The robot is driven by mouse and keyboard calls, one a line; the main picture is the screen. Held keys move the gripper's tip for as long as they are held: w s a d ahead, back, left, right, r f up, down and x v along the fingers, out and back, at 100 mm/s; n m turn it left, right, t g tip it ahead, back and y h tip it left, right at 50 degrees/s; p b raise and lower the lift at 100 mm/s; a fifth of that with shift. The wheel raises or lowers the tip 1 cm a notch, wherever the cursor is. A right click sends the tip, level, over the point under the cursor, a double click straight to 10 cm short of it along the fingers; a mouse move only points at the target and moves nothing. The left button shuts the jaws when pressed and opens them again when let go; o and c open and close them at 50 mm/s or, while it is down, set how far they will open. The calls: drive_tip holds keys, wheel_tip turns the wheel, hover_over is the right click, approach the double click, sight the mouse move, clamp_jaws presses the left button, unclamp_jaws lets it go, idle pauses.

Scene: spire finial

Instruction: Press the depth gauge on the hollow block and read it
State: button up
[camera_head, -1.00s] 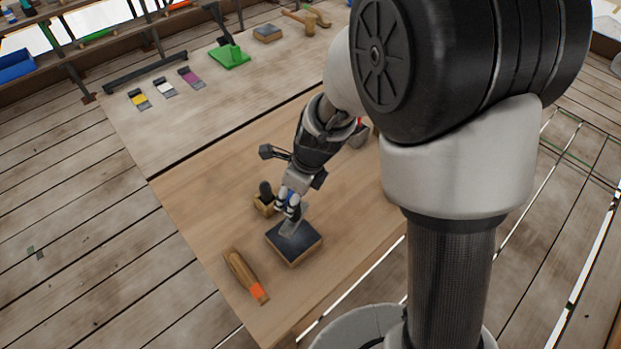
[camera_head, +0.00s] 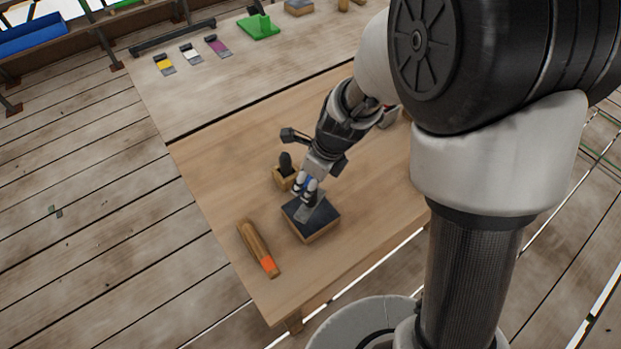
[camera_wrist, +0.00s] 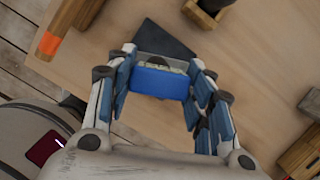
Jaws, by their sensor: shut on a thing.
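The wooden block with a dark top (camera_head: 318,222) stands on the near part of the table, and I take it to be the hollow block. In the wrist view a dark corner of its top (camera_wrist: 168,36) shows beyond the gauge. My gripper (camera_head: 305,188) is over the block's far-left side, shut on the depth gauge, a blue body (camera_wrist: 160,84) with a pale face. A flat grey part (camera_head: 308,211) below the fingers lies at or just above the dark top; I cannot tell whether it touches. The reading is not legible. Any hollow is hidden.
A wooden tool with an orange end (camera_head: 258,248) lies left of the block. A small wooden holder with a black knob (camera_head: 286,172) stands close behind it. Colour-tagged scrapers (camera_head: 191,54) and a green stand (camera_head: 259,27) are on the far table. Bare wood lies left of the holder.

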drive_tip(key=shift+f, duration=0.1)
idle(0.3)
drive_tip(key=shift+f+b, duration=1.05)
drive_tip(key=shift+f, duration=0.35)
idle(1.4)
drive_tip(key=shift+p, duration=0.4)
wheel_tip(320, 180, up, 5)
drive_tip(key=p, duration=0.5)
drive_tip(key=shift+r, duration=0.1)
idle(0.9)
